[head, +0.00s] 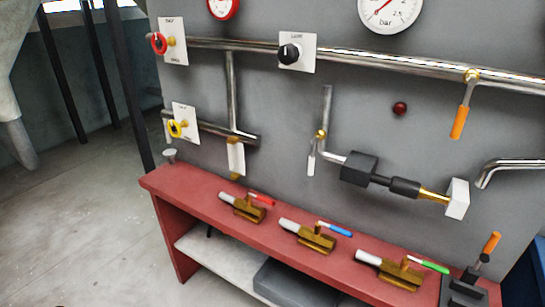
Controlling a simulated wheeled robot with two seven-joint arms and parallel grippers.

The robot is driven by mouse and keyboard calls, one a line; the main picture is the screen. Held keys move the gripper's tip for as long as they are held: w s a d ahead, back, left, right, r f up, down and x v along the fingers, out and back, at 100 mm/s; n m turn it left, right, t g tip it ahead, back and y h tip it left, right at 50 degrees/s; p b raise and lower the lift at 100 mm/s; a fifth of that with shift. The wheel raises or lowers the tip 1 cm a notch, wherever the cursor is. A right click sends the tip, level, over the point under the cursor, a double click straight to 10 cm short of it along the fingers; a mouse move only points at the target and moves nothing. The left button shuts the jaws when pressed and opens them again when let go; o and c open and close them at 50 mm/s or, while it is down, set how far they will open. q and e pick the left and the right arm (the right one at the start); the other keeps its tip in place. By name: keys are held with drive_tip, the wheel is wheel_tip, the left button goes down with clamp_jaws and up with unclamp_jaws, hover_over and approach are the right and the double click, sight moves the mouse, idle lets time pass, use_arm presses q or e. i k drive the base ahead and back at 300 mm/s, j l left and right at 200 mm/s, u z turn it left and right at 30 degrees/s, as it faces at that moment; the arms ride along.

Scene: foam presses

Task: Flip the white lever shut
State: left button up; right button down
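A white lever (311,158) hangs down from a small brass valve (321,134) on a short steel pipe in the middle of the grey panel. It points downward, roughly in line with the vertical pipe (327,105) above it. Neither of my grippers shows in the head view, and nothing is touching the lever.
An orange lever (460,122) hangs from the upper pipe at right. A black fitting (358,170) sits right of the white lever. Below, a red bench (180,196) bears several brass valves with red, blue and green levers.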

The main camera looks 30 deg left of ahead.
sight(312, 158)
drive_tip(key=u, duration=0.8)
